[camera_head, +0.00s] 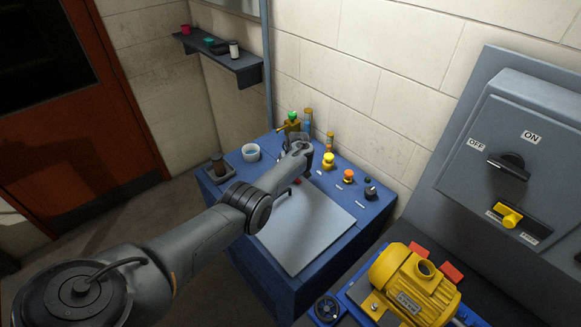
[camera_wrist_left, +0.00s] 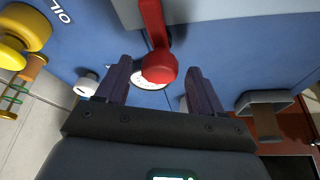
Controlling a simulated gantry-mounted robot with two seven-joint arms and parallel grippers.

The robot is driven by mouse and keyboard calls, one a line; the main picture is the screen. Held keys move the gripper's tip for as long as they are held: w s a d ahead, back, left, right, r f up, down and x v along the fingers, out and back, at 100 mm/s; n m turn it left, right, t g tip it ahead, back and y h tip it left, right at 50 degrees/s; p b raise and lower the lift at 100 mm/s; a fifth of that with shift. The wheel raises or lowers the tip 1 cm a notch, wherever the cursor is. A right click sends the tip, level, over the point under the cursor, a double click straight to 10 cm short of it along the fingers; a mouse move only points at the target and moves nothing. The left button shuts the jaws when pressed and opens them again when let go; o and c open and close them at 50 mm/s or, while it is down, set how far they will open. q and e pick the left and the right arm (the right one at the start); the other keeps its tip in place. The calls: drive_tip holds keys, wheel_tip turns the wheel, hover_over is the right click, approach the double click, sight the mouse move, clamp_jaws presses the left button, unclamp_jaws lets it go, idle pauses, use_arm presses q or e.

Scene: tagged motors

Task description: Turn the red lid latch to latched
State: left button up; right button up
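The red lid latch (camera_wrist_left: 154,30) shows in the left wrist view as a red lever with a rounded knob, over a pale round plate with markings too small to read. My left gripper (camera_wrist_left: 158,72) is open, with one dark finger on each side of the knob; I cannot tell whether either touches it. In the head view my left arm reaches over the blue bench, and a small red part (camera_head: 297,181) of the latch shows beside the wrist. The grey lid (camera_head: 305,228) lies flat on the bench top. My right gripper is not in view.
A yellow motor (camera_head: 415,285) and a grey switch box (camera_head: 525,150) are at the right.

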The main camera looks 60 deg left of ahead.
use_arm(q)
drive_tip(key=shift+r, duration=0.15)
drive_tip(key=shift+d+r+p, duration=0.2)
drive_tip(key=shift+r+p, duration=0.35)
drive_tip(key=shift+r, duration=0.05)
drive_tip(key=p+v, duration=0.3)
drive_tip(key=v, duration=0.6)
drive_tip(key=shift+d, duration=0.2)
